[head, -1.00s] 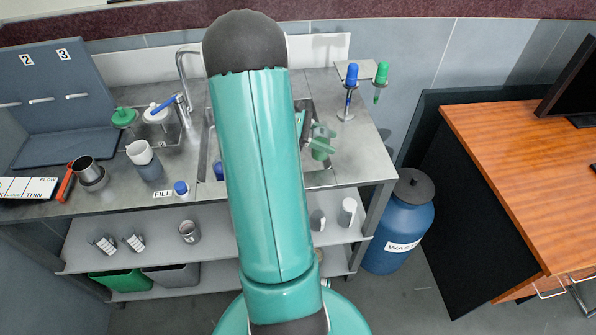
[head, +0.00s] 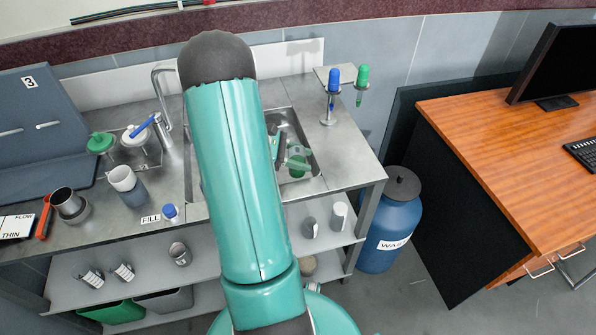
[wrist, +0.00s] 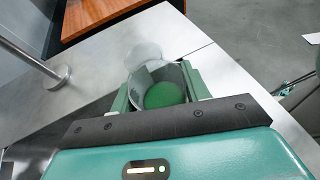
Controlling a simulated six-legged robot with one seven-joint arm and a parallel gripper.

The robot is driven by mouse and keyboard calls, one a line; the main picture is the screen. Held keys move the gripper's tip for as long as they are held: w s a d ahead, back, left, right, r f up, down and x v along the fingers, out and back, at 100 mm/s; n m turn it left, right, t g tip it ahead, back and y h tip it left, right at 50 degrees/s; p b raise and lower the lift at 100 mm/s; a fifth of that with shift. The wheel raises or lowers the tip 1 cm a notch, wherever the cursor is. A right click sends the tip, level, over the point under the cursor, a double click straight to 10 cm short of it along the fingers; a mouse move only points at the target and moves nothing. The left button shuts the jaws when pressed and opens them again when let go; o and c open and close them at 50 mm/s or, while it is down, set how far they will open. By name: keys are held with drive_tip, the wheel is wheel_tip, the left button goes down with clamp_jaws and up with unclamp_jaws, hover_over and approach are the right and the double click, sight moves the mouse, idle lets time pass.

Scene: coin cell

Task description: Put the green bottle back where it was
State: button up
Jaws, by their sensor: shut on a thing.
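My gripper (wrist: 163,92) is shut on the green bottle (wrist: 163,93), a clear vessel with green inside, seen from above between the two green fingers. In the head view the green bottle (head: 297,163) shows only in part beside my gripper, over the right end of the sink; my arm hides much of it. Whether its base touches anything cannot be told. A green-lidded vessel (head: 100,143) stands on a tray at the left of the counter.
The sink (head: 307,183) lies behind my arm, with the tap (head: 161,90) to its left. A stand (head: 328,120) holds a blue and a green dropper. A pale cup (head: 122,178) and a steel cup (head: 68,203) stand left.

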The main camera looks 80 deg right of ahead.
drive_tip(key=shift+w+f, duration=0.1)
drive_tip(key=shift+f, duration=2.4)
drive_tip(key=shift+f, duration=0.1)
drive_tip(key=o, duration=0.8)
drive_tip(key=shift+w, duration=0.15)
drive_tip(key=v, duration=1.2)
